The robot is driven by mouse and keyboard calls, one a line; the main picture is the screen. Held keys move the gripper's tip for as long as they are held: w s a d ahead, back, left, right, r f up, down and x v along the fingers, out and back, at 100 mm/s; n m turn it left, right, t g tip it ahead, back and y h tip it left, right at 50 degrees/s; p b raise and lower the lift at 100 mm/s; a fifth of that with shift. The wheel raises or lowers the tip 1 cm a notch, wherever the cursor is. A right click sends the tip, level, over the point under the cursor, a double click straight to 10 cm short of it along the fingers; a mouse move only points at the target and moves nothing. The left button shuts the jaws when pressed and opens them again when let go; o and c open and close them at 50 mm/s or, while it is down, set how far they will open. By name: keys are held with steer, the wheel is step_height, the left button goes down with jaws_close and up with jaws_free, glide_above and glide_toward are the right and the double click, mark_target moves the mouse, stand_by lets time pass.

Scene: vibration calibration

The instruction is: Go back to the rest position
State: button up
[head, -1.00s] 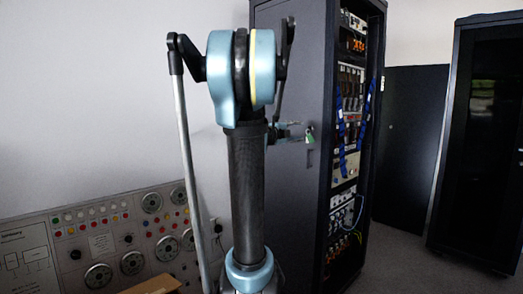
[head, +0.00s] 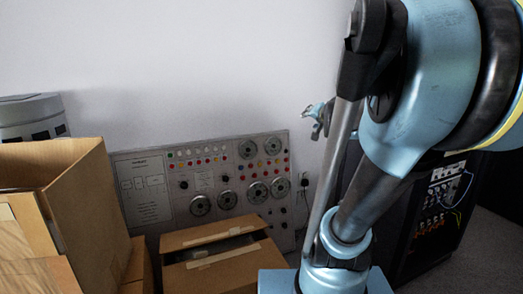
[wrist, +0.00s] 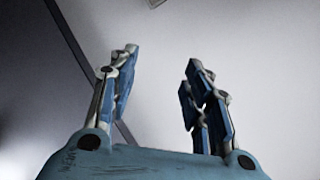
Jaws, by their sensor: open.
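My gripper (wrist: 160,85) is open and empty in the wrist view, its two blue-padded fingers apart against a pale plain surface. In the head view, part of my gripper (head: 317,115) shows small beside my arm, in front of the white wall. My arm, light blue and black, fills the right side of the head view. Nothing is held between the fingers.
A control panel (head: 150,207) with dials and coloured buttons leans by the wall. Cardboard boxes stand at the left (head: 95,190) and in the lower middle (head: 225,275). A dark equipment rack (head: 425,245) is partly hidden behind my arm. A grey cylindrical object (head: 30,112) stands at the far left.

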steer(key=s+a+f+n+g+y, duration=0.1)
steer(key=s+a+f+n+g, duration=0.25)
steer(key=s+f, duration=0.4)
steer(key=s+d+f+n+g+h, duration=0.1)
steer(key=s+f+g, duration=0.3)
steer(key=s+f, duration=0.4)
steer(key=s+d+f+n+g+h, duration=0.1)
steer(key=s+f+g, duration=0.3)
steer(key=s+f, duration=0.5)
steer(key=s+n, duration=0.1)
steer(key=s, duration=0.3)
steer(key=shift+n+g+h, duration=0.3)
steer(key=shift+n+g, duration=0.05)
steer(key=shift+s, duration=0.1)
